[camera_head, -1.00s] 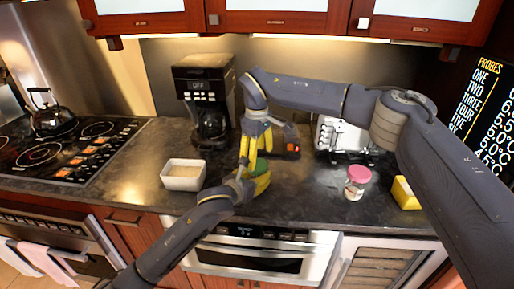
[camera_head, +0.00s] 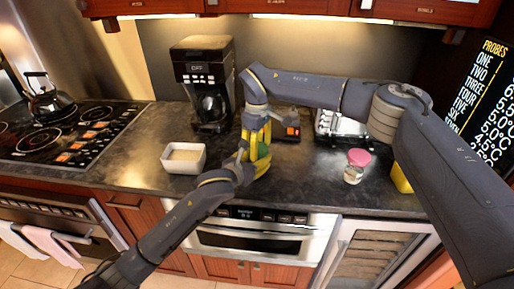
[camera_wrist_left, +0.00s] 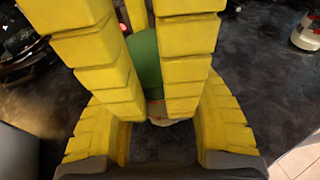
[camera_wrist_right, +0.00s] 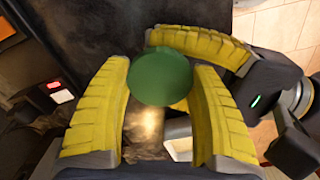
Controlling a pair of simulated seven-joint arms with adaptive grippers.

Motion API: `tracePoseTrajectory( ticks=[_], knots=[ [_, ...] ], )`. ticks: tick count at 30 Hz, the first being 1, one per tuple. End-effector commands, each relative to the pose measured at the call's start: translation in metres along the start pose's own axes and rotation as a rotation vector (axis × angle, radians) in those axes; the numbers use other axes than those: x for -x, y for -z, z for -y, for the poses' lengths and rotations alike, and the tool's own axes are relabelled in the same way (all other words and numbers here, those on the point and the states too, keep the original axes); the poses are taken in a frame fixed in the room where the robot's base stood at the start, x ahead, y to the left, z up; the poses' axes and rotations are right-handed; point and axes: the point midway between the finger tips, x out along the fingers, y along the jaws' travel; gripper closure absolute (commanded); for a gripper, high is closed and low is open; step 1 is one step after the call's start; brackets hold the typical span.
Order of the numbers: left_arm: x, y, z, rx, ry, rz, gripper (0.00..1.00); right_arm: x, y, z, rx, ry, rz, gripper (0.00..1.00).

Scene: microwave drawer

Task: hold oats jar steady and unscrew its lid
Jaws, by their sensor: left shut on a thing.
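The oats jar has a round green lid (camera_wrist_right: 160,78), seen from above in the right wrist view. My left gripper (camera_head: 248,168) is shut on the jar and comes in from the left. In the left wrist view a green part of the jar (camera_wrist_left: 145,62) shows between its yellow fingers. My right gripper (camera_head: 257,138) is above, pointing down. In the right wrist view its fingers are apart, one on each side of the lid; contact with the lid cannot be told. Most of the jar is hidden by the fingers in the head view.
A white square bowl (camera_head: 184,158) stands left of the grippers. A coffee maker (camera_head: 203,85) is behind. A pink-lidded jar (camera_head: 356,165) and a yellow object (camera_head: 401,178) are to the right. The stove (camera_head: 65,135) is at far left. Counter between bowl and stove is clear.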

Motion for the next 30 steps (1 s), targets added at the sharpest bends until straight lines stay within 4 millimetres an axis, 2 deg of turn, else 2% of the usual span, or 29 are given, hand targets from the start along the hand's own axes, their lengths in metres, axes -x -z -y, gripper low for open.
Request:
tracePoseTrajectory(
  ticks=[1,9,10,15,24,30],
  knots=[
    [0.000,0.002,0.000,0.000,0.000,-0.003,1.00,0.000,0.000,0.000,0.000,0.000,0.000,0.47],
    [0.000,0.002,0.000,0.000,0.000,-0.003,1.00,0.000,0.000,0.000,0.000,0.000,0.000,0.77],
    [0.000,0.002,0.000,0.000,0.000,-0.003,1.00,0.000,0.000,0.000,0.000,0.000,0.000,0.38],
    [0.000,0.002,0.000,0.000,0.000,-0.003,1.00,0.000,0.000,0.000,0.000,0.000,0.000,0.19],
    [0.000,0.002,0.000,0.000,0.000,-0.003,1.00,0.002,0.000,0.000,0.000,-0.001,0.000,0.19],
    [0.000,0.002,0.000,0.000,0.000,-0.003,1.00,0.016,0.000,-0.001,-0.001,-0.002,-0.001,0.19]
  ],
)
